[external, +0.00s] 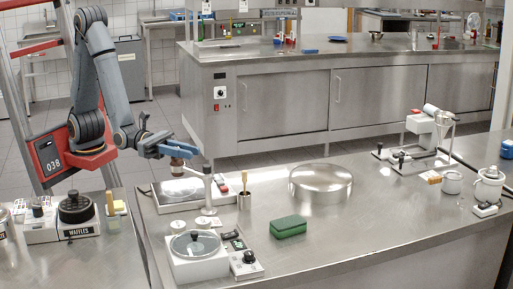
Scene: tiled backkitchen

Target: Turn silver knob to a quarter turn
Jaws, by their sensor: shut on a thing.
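My gripper (182,149), with blue fingers, is at the left end of the steel counter, above a flat silver-topped device (180,192). It is shut on a small brown and silver piece (178,161), mostly hidden by the fingers. I cannot tell whether this piece is the silver knob.
A silver post stand (208,192) stands just right of my gripper. The counter's right middle is clear.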

